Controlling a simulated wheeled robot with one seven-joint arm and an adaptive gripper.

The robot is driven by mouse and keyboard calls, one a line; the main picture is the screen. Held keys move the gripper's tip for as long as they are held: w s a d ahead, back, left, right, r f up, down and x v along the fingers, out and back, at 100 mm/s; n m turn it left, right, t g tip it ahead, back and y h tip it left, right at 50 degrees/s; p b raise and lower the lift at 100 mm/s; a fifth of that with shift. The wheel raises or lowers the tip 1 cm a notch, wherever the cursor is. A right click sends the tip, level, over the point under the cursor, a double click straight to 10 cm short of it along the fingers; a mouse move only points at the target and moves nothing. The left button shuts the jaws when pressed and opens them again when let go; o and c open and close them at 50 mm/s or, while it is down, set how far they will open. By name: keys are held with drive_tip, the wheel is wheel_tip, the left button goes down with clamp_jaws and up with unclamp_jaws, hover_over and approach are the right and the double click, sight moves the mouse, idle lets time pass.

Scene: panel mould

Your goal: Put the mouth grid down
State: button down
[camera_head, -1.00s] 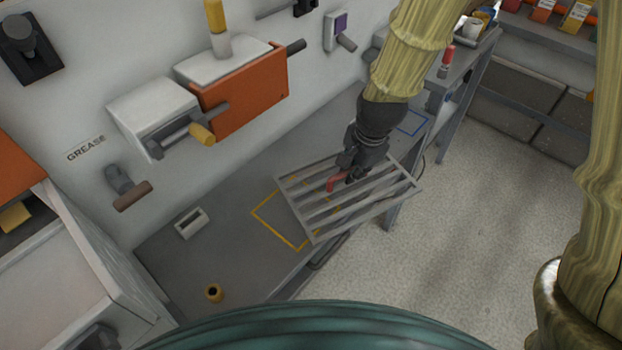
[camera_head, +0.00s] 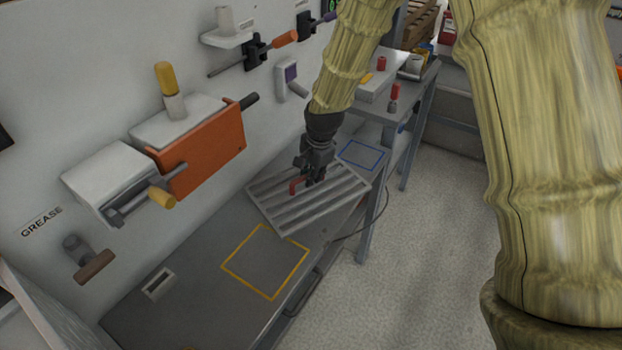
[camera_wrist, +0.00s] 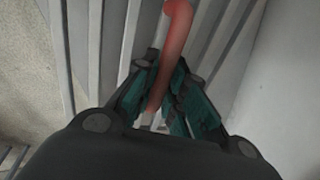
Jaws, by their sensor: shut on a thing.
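The mouth grid (camera_head: 290,215) is a grey slatted frame with a red handle (camera_head: 294,188). My gripper (camera_head: 306,180) is shut on the red handle. In the wrist view the red handle (camera_wrist: 172,60) runs up between my fingers (camera_wrist: 165,100), with the grey slats (camera_wrist: 95,50) behind it. In the head view the grid is over the far part of the grey bench, between the yellow outline (camera_head: 265,262) and the blue outline (camera_head: 361,154). I cannot tell whether it touches the bench top.
The grey bench top (camera_head: 200,290) is clear inside the yellow outline; a small white-rimmed slot (camera_head: 158,284) is to its left. An orange and white wall unit (camera_head: 200,150) juts out above the bench. A side table (camera_head: 400,105) with small items stands beyond.

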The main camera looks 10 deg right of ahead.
sight(316, 186)
drive_tip(key=shift+w+f, duration=0.1)
drive_tip(key=shift+w, duration=0.6)
drive_tip(key=shift+s+p+x, duration=0.15)
drive_tip(key=shift+x, duration=0.65)
drive_tip(key=shift+s+p+x, duration=0.15)
drive_tip(key=shift+x, duration=0.65)
drive_tip(key=shift+d+f, duration=0.15)
drive_tip(key=shift+f, duration=0.05)
drive_tip(key=c, duration=1.5)
unclamp_jaws()
drive_tip(key=v, duration=1.2)
drive_tip(key=shift+s+d+r+b, duration=0.1)
drive_tip(key=shift+b, duration=0.25)
